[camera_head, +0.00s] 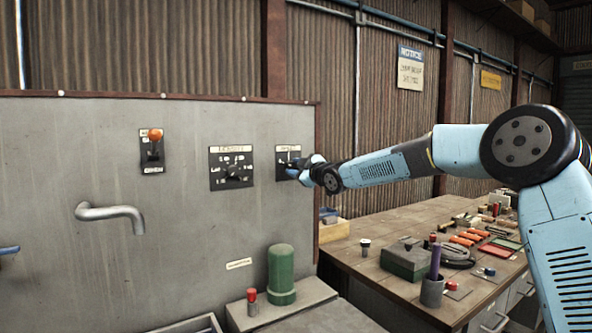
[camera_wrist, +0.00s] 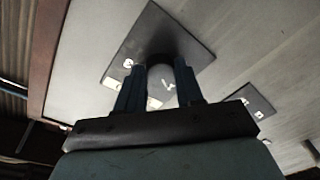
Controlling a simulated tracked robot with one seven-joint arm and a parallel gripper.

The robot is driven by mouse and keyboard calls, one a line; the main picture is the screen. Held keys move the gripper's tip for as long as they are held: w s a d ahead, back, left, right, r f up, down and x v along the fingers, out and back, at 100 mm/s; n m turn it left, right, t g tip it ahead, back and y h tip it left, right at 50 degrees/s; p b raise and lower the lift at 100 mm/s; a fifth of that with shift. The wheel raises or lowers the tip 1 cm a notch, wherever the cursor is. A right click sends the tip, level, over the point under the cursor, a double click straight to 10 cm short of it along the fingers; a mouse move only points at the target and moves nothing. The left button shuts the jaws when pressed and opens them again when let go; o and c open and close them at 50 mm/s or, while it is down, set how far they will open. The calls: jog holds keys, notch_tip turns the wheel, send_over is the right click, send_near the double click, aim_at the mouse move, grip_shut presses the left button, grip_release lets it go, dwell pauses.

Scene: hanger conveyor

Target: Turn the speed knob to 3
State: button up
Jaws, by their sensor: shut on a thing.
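The speed knob's dark square plate (camera_head: 283,155) is at the right end of the grey panel in the head view, partly hidden by my gripper (camera_head: 291,168). In the wrist view the plate (camera_wrist: 193,38) fills the upper middle, tilted. My gripper (camera_wrist: 160,76) has its two blue fingers on either side of the dark round knob (camera_wrist: 165,68), shut on it. A few pale marks show on the plate, but most of the dial is hidden or too dark to read. I cannot tell which number the knob points to.
Left of the plate are another dial plate (camera_head: 231,168), a lever with an orange ball (camera_head: 155,134) and a bent grey pipe (camera_head: 110,212). Below stand a green cylinder (camera_head: 281,272) and a red-capped piece (camera_head: 252,300). A cluttered workbench (camera_head: 375,285) lies under my arm.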

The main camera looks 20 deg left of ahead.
jog(key=shift+f, duration=0.15)
jog(key=m, duration=0.5)
jog(key=shift+s+a+f+m, duration=0.1)
jog(key=shift+m, duration=0.2)
jog(key=m+t, duration=0.1)
jog(key=m, duration=0.5)
jog(key=shift+s+m, duration=0.1)
jog(key=shift+m, duration=0.3)
jog(key=m, duration=0.6)
jog(key=shift+m+t, duration=0.4)
jog(key=m, duration=0.5)
jog(key=shift+m+h, duration=0.4)
jog(key=o, duration=1)
jog(key=shift+o, duration=0.2)
jog(key=shift+s, duration=0.15)
